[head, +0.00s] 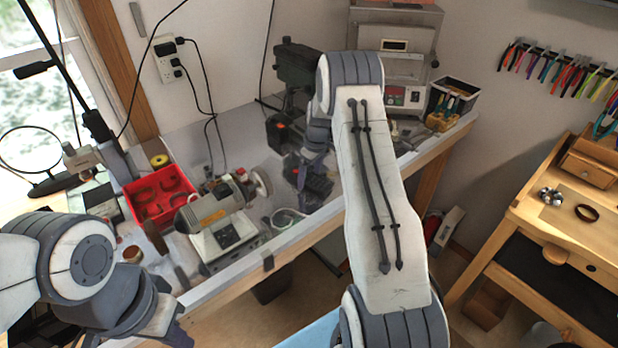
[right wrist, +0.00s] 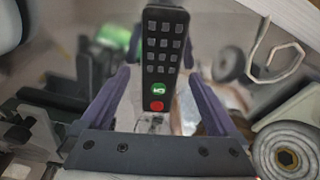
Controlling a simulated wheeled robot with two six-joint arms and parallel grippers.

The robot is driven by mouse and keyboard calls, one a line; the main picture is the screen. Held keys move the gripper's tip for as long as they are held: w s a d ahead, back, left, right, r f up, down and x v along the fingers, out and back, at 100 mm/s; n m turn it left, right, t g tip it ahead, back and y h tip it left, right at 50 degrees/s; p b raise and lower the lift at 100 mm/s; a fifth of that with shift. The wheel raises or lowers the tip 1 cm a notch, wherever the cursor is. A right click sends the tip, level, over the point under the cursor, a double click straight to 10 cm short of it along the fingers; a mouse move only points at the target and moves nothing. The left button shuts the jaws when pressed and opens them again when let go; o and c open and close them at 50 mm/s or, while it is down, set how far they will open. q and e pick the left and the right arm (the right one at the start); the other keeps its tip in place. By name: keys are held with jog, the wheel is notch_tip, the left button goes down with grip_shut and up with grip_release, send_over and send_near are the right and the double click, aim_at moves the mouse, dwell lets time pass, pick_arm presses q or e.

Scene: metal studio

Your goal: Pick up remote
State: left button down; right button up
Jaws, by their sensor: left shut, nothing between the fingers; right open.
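The remote (right wrist: 162,50) is long and black with rows of grey keys, a green button and a red button at its near end. In the right wrist view it lies centrally between the two fingers of my right gripper (right wrist: 160,75), which is open, with a gap on each side. In the head view my right gripper (head: 308,168) points down over the workbench, and I cannot make out the remote there. My left gripper (head: 172,330) is shut and empty at the lower left, partly cut off by the frame's bottom edge.
The workbench (head: 325,218) is crowded. A red bin (head: 150,207) and a grey bench machine (head: 215,215) stand left of my right gripper. In the right wrist view a grey roller (right wrist: 286,150) and a bent wire (right wrist: 270,65) lie at the right.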

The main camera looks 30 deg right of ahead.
jog(key=shift+f, duration=0.35)
grip_shut()
